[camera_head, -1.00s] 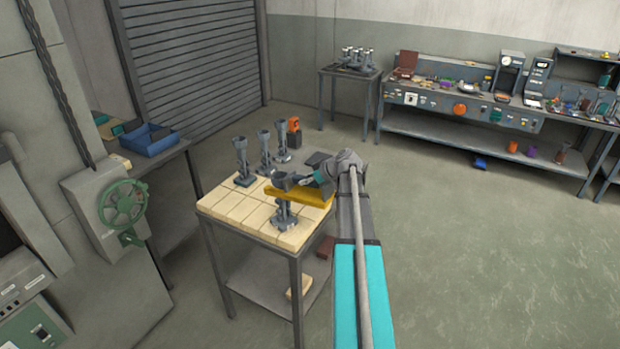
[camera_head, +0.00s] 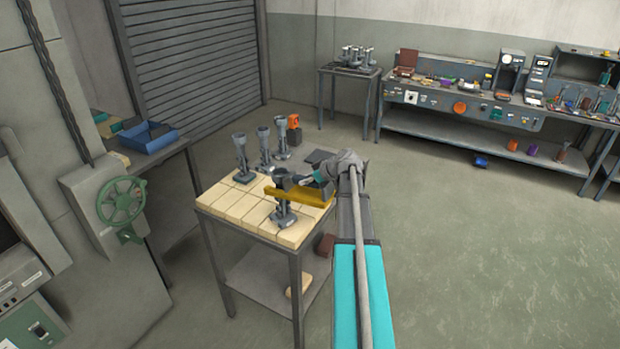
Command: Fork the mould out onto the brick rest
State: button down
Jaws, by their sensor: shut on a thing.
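My gripper (camera_head: 312,181) is at the right side of the brick rest (camera_head: 233,212), low over it, and is shut on the yellow fork (camera_head: 307,196). The fork lies roughly level and reaches left to a grey mould (camera_head: 283,213). The mould is upright, with a cup at the top and a wide foot. The fork crosses it just below the cup; I cannot tell whether it bears the mould's weight or whether the foot touches the bricks. Three similar grey moulds stand upright further back, including one at the left (camera_head: 243,160) and one in the middle (camera_head: 264,150).
A black and orange item (camera_head: 294,130) stands at the table's back edge. The furnace side with its green handwheel (camera_head: 122,203) is at the left. A blue bin (camera_head: 149,138) sits on a side table. A long workbench (camera_head: 465,115) runs along the back right. The floor at right is clear.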

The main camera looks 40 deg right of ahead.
aim_at(330, 194)
jog(key=shift+f+t+b, duration=0.1)
jog(key=shift+t+b, duration=0.2)
jog(key=shift+b, duration=0.3)
jog(key=shift+t, duration=0.3)
dwell(0.3)
jog(key=shift+s+d+f+b, duration=0.1)
jog(key=shift+s+f+b, duration=0.05)
jog(key=shift+f+b, duration=0.5)
jog(key=shift+s+d+f+b, duration=0.15)
jog(key=shift+f+b, duration=0.25)
jog(key=shift+b, duration=0.35)
jog(key=shift+s, duration=0.1)
dwell(0.5)
jog(key=shift+s+d, duration=0.3)
jog(key=shift+s, duration=0.45)
jog(key=shift+s+d, duration=0.25)
jog(key=shift+s, duration=0.5)
jog(key=shift+s+d, duration=0.3)
jog(key=shift+s, duration=0.45)
jog(key=shift+s+d, duration=0.35)
jog(key=shift+s, duration=0.4)
jog(key=shift+s+d, duration=0.3)
jog(key=shift+s, duration=0.5)
jog(key=shift+s+d, duration=0.35)
jog(key=shift+s, duration=0.4)
